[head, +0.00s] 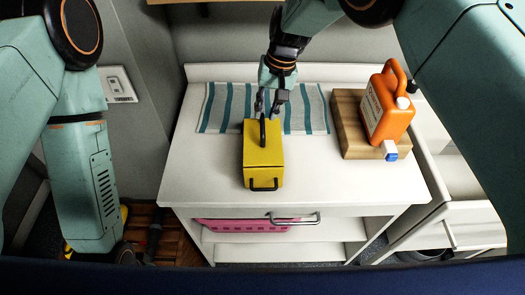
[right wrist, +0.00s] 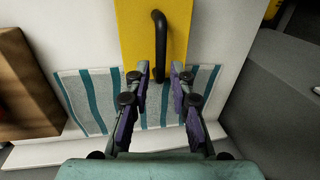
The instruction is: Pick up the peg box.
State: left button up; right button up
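The peg box appears to be the yellow box (head: 258,172) on the white cabinet top, with a black handle (head: 263,132) on its lid and another on its front. My right gripper (head: 271,106) is open at the far end of the lid handle. In the right wrist view, the yellow box (right wrist: 136,38) is ahead and the black handle (right wrist: 160,40) runs toward the gap between the open fingertips (right wrist: 159,70). The fingers are not closed on it; whether they touch it I cannot tell.
A striped towel (head: 308,108) lies flat behind the box. An orange jug (head: 386,108) stands on a wooden board (head: 350,132) to the right. The cabinet top left of the box is clear.

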aim_at(263, 121)
jog(key=shift+a+f, duration=0.15)
jog(key=shift+f, duration=0.15)
notch_tip(263, 121, down, 2)
jog(key=shift+w+f+b, duration=0.1)
jog(key=shift+b, duration=1.15)
jog(key=shift+a+f+b, duration=0.2)
jog(key=shift+f+b, duration=0.6)
jog(key=shift+a+f+b, duration=0.3)
jog(key=shift+f+b, duration=0.2)
jog(key=shift+d+r, duration=0.1)
jog(key=shift+c, duration=0.7)
grip_shut()
